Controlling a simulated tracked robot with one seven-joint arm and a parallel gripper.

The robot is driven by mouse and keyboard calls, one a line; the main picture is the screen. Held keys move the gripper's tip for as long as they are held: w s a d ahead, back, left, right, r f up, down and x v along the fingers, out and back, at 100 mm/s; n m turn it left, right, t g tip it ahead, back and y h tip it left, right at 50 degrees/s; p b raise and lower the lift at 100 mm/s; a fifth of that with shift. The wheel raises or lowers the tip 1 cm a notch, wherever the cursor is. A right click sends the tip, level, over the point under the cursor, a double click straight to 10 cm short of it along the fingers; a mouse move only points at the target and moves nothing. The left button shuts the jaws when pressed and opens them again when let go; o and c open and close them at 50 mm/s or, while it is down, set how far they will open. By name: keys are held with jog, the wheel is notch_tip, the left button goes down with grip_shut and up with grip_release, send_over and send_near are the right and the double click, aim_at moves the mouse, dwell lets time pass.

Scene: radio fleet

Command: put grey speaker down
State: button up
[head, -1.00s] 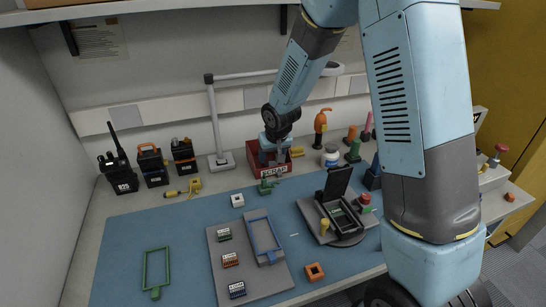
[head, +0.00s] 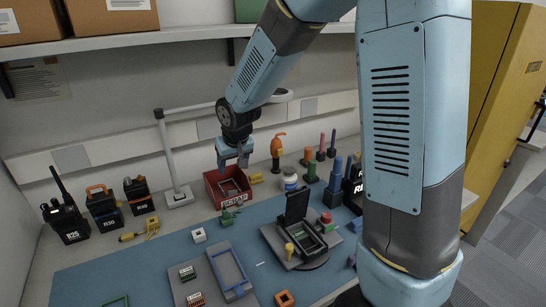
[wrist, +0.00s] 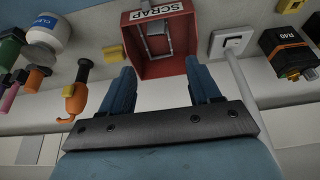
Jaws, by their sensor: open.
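My gripper (head: 234,163) is open and empty just above the red SCRAP bin (head: 212,198). In the wrist view its two fingers (wrist: 164,80) stand apart, with the bin (wrist: 187,66) beyond them. A dark grey block (wrist: 157,39), which looks like the grey speaker, lies inside the bin. A light grey frame-like piece lies beside it in the bin. In the head view the bin's contents are small, and I cannot clearly make out the speaker there.
Several radios, one marked R25 (head: 65,220), stand left of the bin. A lamp post (head: 173,150) rises close on its left. A white jar (head: 289,182) and an orange bottle (head: 277,147) stand to its right. A shelf (head: 180,40) runs above. The blue mat has free room at left.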

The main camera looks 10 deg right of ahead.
jog(key=s+d+r+m+t+h, duration=0.1)
jog(key=s+d+r+m, duration=0.1)
jog(key=s+d+r, duration=1.35)
jog(key=s+d+r+m, duration=0.1)
jog(key=s+d+r, duration=0.1)
jog(key=s, duration=0.9)
jog(key=shift+d, duration=0.8)
